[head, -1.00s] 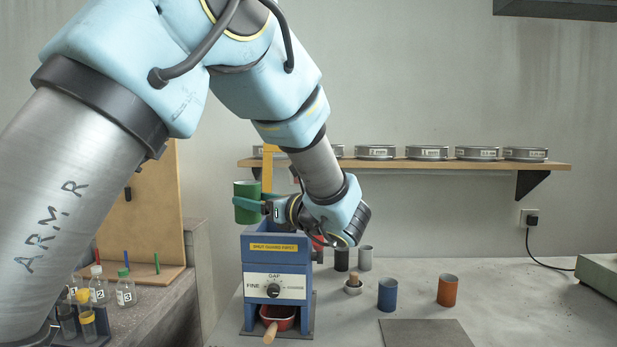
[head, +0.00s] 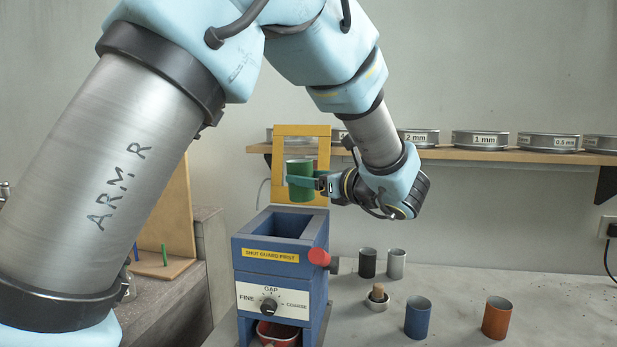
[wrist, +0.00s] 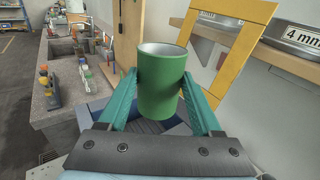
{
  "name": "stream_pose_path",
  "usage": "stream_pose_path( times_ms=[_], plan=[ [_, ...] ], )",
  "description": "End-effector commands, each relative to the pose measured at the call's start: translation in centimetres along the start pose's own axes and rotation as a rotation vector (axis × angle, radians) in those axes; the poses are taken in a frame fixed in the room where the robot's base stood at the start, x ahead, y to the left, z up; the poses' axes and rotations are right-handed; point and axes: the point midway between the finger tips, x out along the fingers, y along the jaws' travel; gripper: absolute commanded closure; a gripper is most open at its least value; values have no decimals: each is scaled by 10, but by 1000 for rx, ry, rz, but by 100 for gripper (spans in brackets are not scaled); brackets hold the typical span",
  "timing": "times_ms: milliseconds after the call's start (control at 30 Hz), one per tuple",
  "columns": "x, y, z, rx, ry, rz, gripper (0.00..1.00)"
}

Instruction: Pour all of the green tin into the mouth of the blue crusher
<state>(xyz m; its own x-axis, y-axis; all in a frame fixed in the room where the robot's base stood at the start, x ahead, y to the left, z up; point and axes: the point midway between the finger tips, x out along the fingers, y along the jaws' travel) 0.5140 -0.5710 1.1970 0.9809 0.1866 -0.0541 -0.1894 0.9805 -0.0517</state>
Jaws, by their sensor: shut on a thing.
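My gripper (head: 318,184) is shut on the green tin (head: 300,187) and holds it upright in the air. In the wrist view the green tin (wrist: 161,85) stands between my gripper's two green fingers (wrist: 163,100), with its open top up; its contents cannot be seen. The blue crusher (head: 268,265) stands on the bench below the tin. Its rectangular mouth (head: 280,226) is open at the top, and the tin is above its back part. A yellow guard frame (head: 302,132) stands raised behind the mouth and the tin.
A red knob (head: 319,257) sticks out at the crusher's right. A red tray (head: 279,333) sits in its base. Blue (head: 418,317), orange (head: 497,317), black (head: 367,263) and grey (head: 396,263) tins and a mortar (head: 377,298) stand to the right. A shelf of sieves (head: 480,140) hangs behind.

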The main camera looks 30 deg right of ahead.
Motion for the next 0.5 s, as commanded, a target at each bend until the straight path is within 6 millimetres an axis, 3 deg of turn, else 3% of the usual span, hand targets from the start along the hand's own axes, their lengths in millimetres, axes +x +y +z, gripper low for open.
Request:
stream_pose_path(
  times_ms=[367, 500],
  plan=[
    [-2, -2, -19, -100, 97, 0, 100],
    [-3, -4, -11, -356, 340, 3, 100]
  ],
)
